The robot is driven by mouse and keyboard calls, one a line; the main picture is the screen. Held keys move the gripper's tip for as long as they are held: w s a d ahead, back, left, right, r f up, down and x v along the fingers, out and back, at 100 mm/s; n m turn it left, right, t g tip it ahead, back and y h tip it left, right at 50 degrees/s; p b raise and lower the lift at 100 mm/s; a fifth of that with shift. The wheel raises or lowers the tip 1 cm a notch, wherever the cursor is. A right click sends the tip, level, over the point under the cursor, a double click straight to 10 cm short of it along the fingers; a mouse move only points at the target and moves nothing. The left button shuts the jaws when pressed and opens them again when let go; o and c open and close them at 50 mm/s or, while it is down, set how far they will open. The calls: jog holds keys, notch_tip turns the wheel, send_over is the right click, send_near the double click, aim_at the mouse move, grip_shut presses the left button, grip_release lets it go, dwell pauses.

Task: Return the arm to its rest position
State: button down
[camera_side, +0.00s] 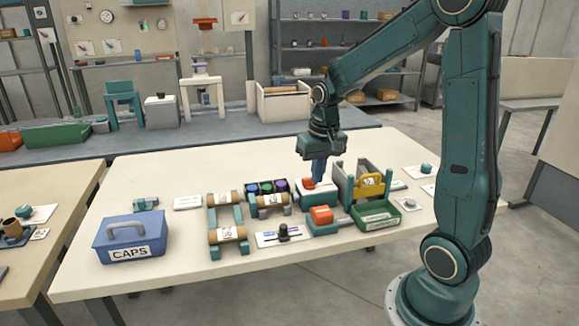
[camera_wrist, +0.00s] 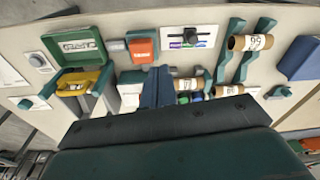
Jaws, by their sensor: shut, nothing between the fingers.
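My gripper (camera_side: 318,180) points straight down over the middle of the table, its blue fingers together and empty. In the wrist view its fingers (camera_wrist: 158,88) also show closed, side by side. In the side view the fingertips are at a white block with an orange top (camera_side: 309,184); I cannot tell whether they touch it. My arm reaches out from its base at the right, bent at the elbow. No rest position is marked in view.
The table (camera_side: 160,290) holds a blue CAPS box (camera_side: 130,237), cardboard tubes (camera_side: 227,235) on teal stands, and a tray of coloured caps (camera_side: 267,186). Close to my gripper are an orange-topped teal block (camera_side: 321,214), a green tray (camera_side: 377,216) and a yellow-handled piece (camera_side: 371,185).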

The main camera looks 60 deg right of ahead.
jog(key=s+a+r+n+t, duration=0.2)
jog(key=s+a+r+n, duration=0.1)
jog(key=s+a+r, duration=0.2)
jog(key=s+a+r+n+t, duration=0.2)
jog(key=s+a+r+n, duration=0.2)
jog(key=s+a, duration=0.4)
jog(key=shift+s+a+r+t+y, duration=0.35)
jog(key=shift+a+r, duration=0.45)
jog(key=shift+a, duration=0.5)
jog(key=c, duration=2.1)
grip_release()
